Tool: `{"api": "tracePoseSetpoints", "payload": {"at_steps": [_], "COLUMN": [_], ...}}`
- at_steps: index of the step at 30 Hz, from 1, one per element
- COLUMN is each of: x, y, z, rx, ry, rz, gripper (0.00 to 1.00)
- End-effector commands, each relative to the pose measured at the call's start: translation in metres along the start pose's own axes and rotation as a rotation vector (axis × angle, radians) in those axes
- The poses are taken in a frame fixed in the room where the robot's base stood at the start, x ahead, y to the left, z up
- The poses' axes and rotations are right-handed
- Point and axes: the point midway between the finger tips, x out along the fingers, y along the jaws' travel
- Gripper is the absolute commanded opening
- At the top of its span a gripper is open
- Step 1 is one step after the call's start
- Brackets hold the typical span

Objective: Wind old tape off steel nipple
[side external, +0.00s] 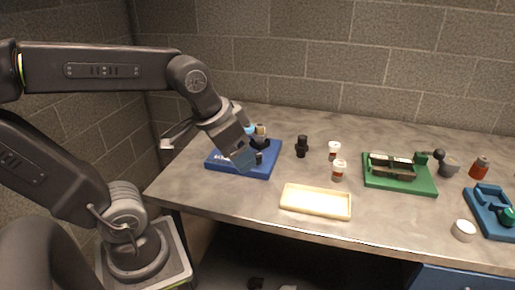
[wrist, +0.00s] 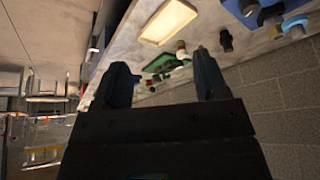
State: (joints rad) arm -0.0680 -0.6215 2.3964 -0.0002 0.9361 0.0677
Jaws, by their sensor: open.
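My gripper (side external: 243,158) is at the left of the bench, in front of the blue board (side external: 222,166) in the side view and hiding part of it. In the wrist view my gripper (wrist: 163,72) has two dark fingers spread apart, with nothing between them. I cannot tell which is the steel nipple, and no tape is clear. The blue board (wrist: 238,8) and fittings (wrist: 270,14) also show at the wrist view's upper right.
A cream tray (side external: 316,201) lies near the bench's front edge. A black fitting (side external: 302,147) and two white-capped jars (side external: 334,150) (side external: 339,169) stand mid-bench. A green board (side external: 399,185) with a fixture, an orange bottle (side external: 479,168) and a blue fixture (side external: 489,217) are right.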

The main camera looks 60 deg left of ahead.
Motion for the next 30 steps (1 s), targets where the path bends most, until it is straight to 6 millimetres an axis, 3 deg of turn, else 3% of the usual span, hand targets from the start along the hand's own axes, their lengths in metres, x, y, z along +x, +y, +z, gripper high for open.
{"api": "tracePoseSetpoints", "payload": {"at_steps": [3, 9, 13, 18, 23, 30], "x": [0.011, 0.043, 0.071, 0.102, 0.115, 0.136], "y": [-0.028, -0.091, -0.139, -0.187, -0.206, -0.207], "z": [-0.037, -0.090, -0.110, -0.119, -0.120, -0.110], "rx": [-0.003, 0.001, 0.000, -0.002, 0.000, 0.001], "ry": [-0.089, -0.238, -0.326, -0.401, -0.428, -0.434], "rz": [-0.027, -0.035, -0.018, 0.012, 0.028, 0.032], "gripper": [0.67, 0.67, 0.67, 0.67, 0.67, 0.67]}}
